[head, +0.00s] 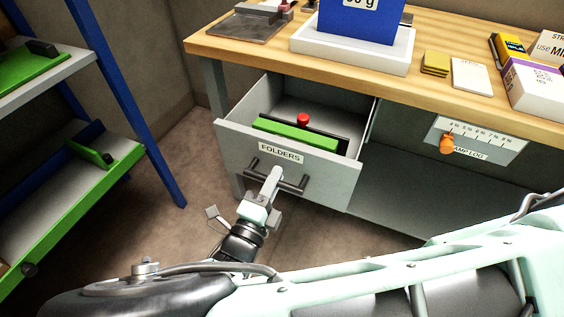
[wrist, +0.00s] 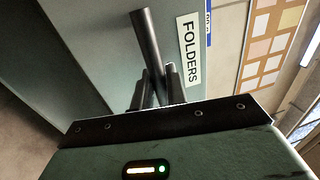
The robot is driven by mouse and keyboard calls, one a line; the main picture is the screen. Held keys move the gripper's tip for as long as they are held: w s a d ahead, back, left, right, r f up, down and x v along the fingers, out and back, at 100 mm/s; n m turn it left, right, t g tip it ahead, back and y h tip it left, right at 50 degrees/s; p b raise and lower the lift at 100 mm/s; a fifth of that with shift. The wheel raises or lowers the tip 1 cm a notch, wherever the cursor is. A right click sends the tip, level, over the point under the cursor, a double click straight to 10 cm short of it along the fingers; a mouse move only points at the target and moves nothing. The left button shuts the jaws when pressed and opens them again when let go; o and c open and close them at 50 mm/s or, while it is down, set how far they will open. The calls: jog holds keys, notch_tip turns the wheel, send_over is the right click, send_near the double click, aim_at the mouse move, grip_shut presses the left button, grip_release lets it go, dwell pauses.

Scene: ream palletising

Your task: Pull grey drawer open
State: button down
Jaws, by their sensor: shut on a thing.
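The grey drawer (head: 237,160), labelled FOLDERS, hangs under the wooden workbench and stands open, pulled well out. A green thing, a black thing and a red-topped thing lie inside it. Its dark bar handle (head: 293,184) crosses the front below the label. My gripper (head: 273,178) is at the handle and shut on it. In the wrist view the handle (wrist: 147,45) runs between the two dark fingers (wrist: 155,92), with the FOLDERS label beside it. The fingers hide part of the bar.
The workbench (head: 455,105) carries a white tray (head: 350,52) with a blue box, yellow pads (head: 435,62) and cartons at the right. A blue-framed shelf rack (head: 120,90) stands at the left. Bare floor (head: 175,165) lies between rack and drawer.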

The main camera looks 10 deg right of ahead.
jog(key=shift+r+v, duration=0.1)
jog(key=shift+v, duration=0.5)
jog(key=shift+r+v, duration=0.15)
jog(key=shift+v, duration=0.45)
jog(key=c, duration=1.5)
grip_release()
